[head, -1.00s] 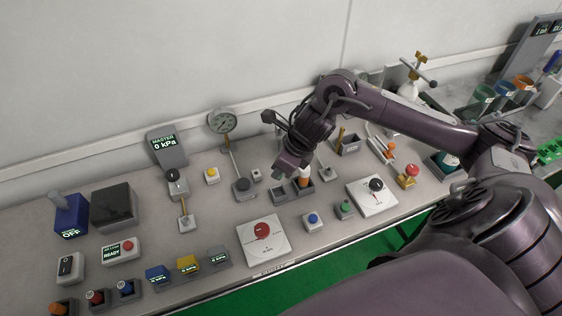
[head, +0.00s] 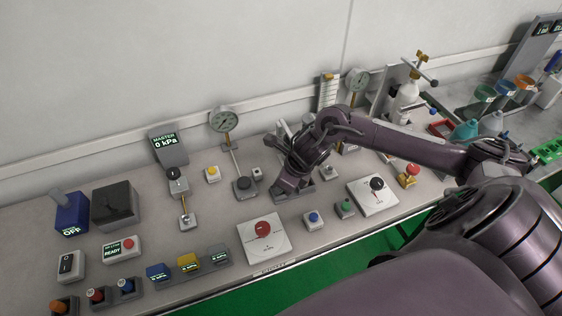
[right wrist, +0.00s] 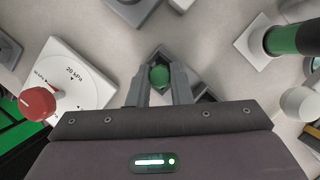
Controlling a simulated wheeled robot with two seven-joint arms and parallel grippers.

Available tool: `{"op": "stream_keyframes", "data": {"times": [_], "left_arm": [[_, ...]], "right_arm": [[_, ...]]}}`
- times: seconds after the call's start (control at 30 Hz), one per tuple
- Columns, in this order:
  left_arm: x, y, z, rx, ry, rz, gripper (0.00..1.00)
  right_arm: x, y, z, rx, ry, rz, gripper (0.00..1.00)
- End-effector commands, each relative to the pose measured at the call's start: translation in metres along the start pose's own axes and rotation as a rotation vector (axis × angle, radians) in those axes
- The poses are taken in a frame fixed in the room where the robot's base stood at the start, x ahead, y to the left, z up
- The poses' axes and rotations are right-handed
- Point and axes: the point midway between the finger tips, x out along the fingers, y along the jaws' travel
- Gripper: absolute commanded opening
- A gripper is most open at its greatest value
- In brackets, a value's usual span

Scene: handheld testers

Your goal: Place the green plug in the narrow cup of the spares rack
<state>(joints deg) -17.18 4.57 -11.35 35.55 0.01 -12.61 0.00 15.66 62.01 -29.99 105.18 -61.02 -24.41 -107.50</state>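The green plug (right wrist: 159,77) shows in the right wrist view as a small round green top between the two fingers of my right gripper (right wrist: 161,83). The fingers appear closed against its sides. Around and below it is the dark grey spares rack (right wrist: 201,88), set diagonally in this view. How deep the plug sits in a cup is hidden by the fingers. In the head view my right gripper (head: 281,191) points down at the rack and covers most of it, and the plug is hidden there. My left gripper is not in view.
A white dial plate with a red knob (head: 263,229) lies in front of the gripper. A blue button (head: 313,218), a green button (head: 346,207) and a plate with a black knob (head: 377,184) stand to the right. A gauge (head: 223,120) stands behind.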

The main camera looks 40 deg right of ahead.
Motion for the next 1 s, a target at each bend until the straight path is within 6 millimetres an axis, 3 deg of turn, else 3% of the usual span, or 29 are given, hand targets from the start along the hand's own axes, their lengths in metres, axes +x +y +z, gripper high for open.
{"op": "stream_keyframes", "data": {"times": [0.03, 0.17, 0.57, 1.0], "left_arm": [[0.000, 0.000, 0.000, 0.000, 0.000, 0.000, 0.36], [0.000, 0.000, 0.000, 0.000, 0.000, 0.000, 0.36], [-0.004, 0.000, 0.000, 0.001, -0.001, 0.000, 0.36], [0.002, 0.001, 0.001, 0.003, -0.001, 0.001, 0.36]], "right_arm": [[0.000, 0.000, 0.000, 0.000, 0.000, 0.000, 0.23], [0.000, 0.000, 0.000, 0.000, 0.000, 0.000, 0.40], [-0.009, -0.001, 0.001, -0.003, 0.001, -0.002, 0.40], [-0.099, -0.001, 0.000, -0.004, 0.003, -0.005, 0.40]]}}
